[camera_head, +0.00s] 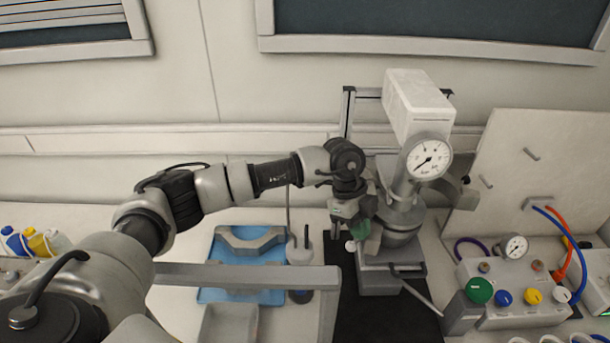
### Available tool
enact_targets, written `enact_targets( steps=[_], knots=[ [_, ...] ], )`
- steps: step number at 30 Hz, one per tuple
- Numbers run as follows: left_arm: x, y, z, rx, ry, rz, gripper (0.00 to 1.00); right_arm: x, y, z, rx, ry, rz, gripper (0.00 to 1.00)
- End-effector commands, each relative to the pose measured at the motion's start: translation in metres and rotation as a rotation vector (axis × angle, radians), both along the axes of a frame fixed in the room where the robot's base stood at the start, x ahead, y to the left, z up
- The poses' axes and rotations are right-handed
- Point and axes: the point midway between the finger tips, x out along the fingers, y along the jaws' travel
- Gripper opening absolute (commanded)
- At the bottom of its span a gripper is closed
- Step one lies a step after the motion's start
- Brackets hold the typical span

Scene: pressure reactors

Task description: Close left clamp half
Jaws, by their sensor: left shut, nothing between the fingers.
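The pressure reactor (400,228) stands right of centre, a grey vessel with a white box and a round gauge (428,158) above it. My left gripper (343,230) points down at the left side of the vessel. It is shut with nothing between its fingers. A grey curved bracket-like piece (250,240) lies on the blue tray. My right gripper is not in view.
The blue tray (212,293) lies left of the reactor, behind a grey bar. A control box (515,290) with coloured knobs, a small gauge and hoses stands at right, before an upright panel (535,165). Colourful-capped bottles (38,242) are at far left.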

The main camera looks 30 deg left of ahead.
Motion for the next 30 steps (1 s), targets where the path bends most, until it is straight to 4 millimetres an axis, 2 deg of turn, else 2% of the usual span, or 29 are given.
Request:
enact_targets(
  steps=[6,12,30],
  knots=[
    [0.001,-0.017,-0.002,0.002,0.003,0.161,0.00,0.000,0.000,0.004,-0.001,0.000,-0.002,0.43],
    [0.002,-0.024,-0.002,0.003,0.004,0.243,0.00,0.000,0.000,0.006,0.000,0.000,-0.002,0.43],
    [0.003,-0.025,-0.001,0.005,0.003,0.267,0.00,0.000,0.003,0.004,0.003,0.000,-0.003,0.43]
  ],
)
